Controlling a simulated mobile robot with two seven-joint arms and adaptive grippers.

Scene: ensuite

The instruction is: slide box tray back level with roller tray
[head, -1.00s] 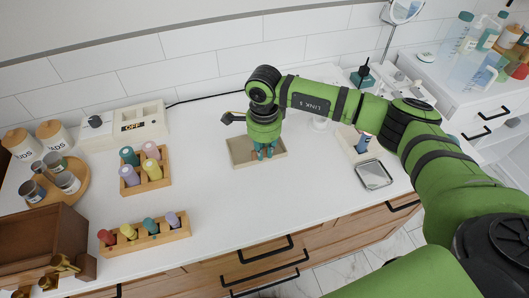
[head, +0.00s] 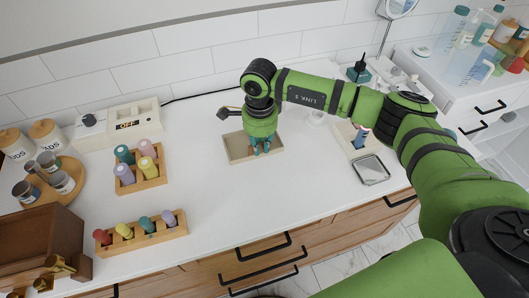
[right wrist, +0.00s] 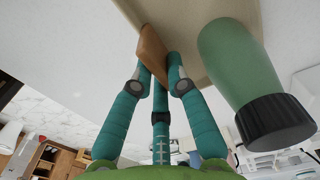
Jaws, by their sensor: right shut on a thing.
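A shallow beige tray (head: 237,148) lies on the white counter at the centre of the head view. In the right wrist view the teal fingers (right wrist: 160,75) are shut on a brown upright piece (right wrist: 152,52) against a pale surface (right wrist: 172,14), apparently part of this tray. A square wooden tray (head: 142,182) holds several pastel rollers, left of the beige tray. A long wooden tray (head: 150,241) with several coloured rollers stands nearer the front. My left gripper is out of view.
A control box (head: 125,124) marked OFF stands at the back left. A brown wooden box (head: 40,240) and a round tray with metal cups (head: 62,182) are at far left. The counter between the trays is clear.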

